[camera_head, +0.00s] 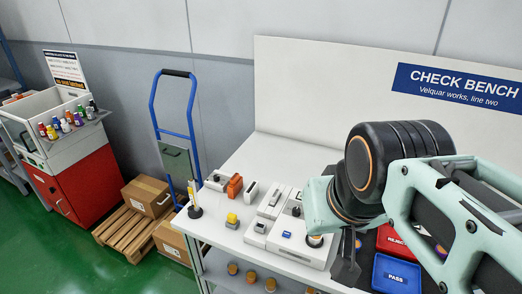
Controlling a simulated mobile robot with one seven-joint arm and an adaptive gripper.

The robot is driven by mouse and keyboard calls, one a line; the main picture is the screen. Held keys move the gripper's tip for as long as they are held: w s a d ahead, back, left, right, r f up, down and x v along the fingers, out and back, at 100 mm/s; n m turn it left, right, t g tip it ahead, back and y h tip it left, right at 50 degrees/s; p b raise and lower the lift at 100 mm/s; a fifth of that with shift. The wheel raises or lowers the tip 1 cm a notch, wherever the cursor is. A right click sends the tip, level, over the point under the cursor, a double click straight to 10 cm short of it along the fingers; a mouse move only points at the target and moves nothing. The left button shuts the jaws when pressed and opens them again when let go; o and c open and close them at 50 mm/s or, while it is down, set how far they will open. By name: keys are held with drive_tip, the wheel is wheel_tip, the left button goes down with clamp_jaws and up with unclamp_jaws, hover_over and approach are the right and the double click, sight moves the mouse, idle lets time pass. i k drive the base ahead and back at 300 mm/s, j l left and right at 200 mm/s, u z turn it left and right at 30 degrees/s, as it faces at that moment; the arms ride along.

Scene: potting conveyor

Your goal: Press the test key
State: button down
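A white test unit (300,252) lies on the bench top, left of my wrist. A small blue patch (287,235) shows on its top face; it may be the test key, but its lettering is too small to read. My arm comes in from the right over the bench. A dark part below my wrist may be my gripper (346,266); its fingers cannot be made out. I cannot tell whether it touches anything.
A red REJECT tray (392,240) and blue PASS tray (397,275) lie right. Cartons (147,195), a blue hand truck (154,105) and a red cabinet (85,190) stand left.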

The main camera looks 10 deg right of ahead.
sight(286, 234)
drive_tip(key=j+z, duration=0.25)
drive_tip(key=j, duration=0.6)
drive_tip(key=k+j+z, duration=0.25)
drive_tip(key=j, duration=0.55)
drive_tip(key=i+l, duration=0.25)
